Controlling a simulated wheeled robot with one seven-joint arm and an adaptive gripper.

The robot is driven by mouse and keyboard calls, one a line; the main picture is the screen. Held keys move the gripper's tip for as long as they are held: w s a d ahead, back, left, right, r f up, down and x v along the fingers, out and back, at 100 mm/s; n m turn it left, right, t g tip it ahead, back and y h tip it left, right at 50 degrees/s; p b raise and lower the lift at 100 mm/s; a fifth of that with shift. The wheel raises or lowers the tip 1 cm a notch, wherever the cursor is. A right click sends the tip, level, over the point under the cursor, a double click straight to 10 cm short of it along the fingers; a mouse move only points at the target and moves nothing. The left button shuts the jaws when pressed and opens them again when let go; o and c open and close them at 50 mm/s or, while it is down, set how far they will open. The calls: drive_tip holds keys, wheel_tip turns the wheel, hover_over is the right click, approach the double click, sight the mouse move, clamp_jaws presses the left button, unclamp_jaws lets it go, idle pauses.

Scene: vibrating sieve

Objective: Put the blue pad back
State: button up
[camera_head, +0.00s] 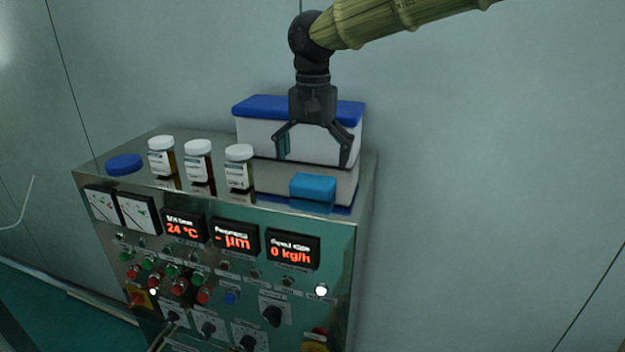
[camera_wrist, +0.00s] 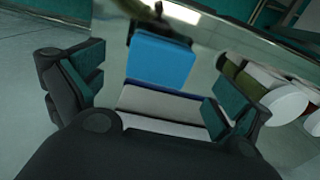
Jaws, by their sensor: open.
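The blue pad (camera_head: 313,186) is a light blue block on the front right of the metal cabinet top, in front of a white box. In the wrist view the blue pad (camera_wrist: 160,62) lies beyond the fingers, roughly between their lines. My gripper (camera_head: 311,158) points down, open and empty, above the pad in the head view, with its fingers overlapping the white box. In the wrist view my gripper (camera_wrist: 150,95) has its teal-lined fingers apart, and nothing is between them. I cannot tell the exact gap to the pad.
White boxes (camera_head: 297,143) with dark blue lids are stacked behind the pad. Several white-capped jars (camera_head: 239,168) stand to its left, with a round blue disc (camera_head: 124,164) farther left. The cabinet (camera_head: 150,208) has a sloped control panel in front; a wall is behind.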

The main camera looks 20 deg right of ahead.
sight(312, 181)
wheel_tip(312, 181, up, 6)
drive_tip(key=b, duration=0.1)
drive_tip(key=shift+r, duration=0.25)
drive_tip(key=shift+f, duration=0.1)
